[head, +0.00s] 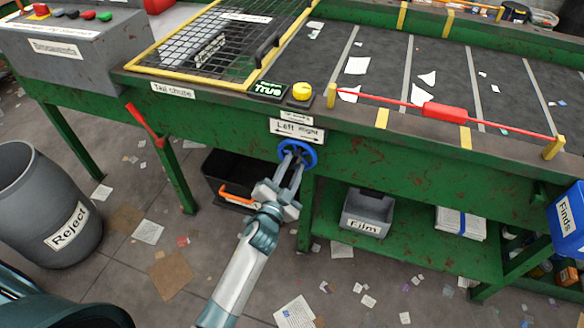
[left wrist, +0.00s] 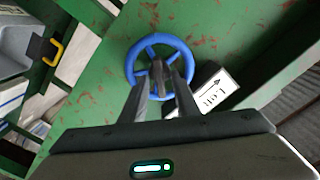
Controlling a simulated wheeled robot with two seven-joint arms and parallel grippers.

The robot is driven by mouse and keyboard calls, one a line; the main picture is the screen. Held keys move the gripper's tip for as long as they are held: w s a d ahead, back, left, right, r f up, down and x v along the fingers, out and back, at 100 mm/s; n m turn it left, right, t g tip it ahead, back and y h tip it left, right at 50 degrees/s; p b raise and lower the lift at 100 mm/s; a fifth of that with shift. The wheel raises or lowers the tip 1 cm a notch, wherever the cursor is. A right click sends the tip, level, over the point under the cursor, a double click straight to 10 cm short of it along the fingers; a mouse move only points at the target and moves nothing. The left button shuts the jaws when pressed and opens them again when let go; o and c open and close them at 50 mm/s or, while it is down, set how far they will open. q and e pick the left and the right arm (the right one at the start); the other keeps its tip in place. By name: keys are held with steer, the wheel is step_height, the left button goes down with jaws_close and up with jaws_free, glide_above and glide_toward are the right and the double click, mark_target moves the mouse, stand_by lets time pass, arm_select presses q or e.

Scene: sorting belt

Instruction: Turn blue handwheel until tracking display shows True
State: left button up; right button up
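The blue handwheel (head: 312,147) is on the green front of the belt frame, below a "Left Right" sign (head: 297,131). The tracking display (head: 268,89) on the top edge reads "True"; its smaller upper line is too small to read. My left gripper (head: 291,158) is at the handwheel, fingers pointing at its middle. In the left wrist view, its fingers stand apart on either side of the grey hub of the wheel (left wrist: 184,48); I cannot tell whether they touch it. My right gripper is in neither view.
A yellow button (head: 302,91) sits beside the display. A red bar (head: 442,111) runs along the belt's front edge. Below are a black crate (head: 215,170), a grey "Film" bin (head: 366,210) and a "Reject" barrel (head: 35,190). Paper scraps litter the floor.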

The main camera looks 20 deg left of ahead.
arm_select(q)
steer(key=shift+s, duration=0.1)
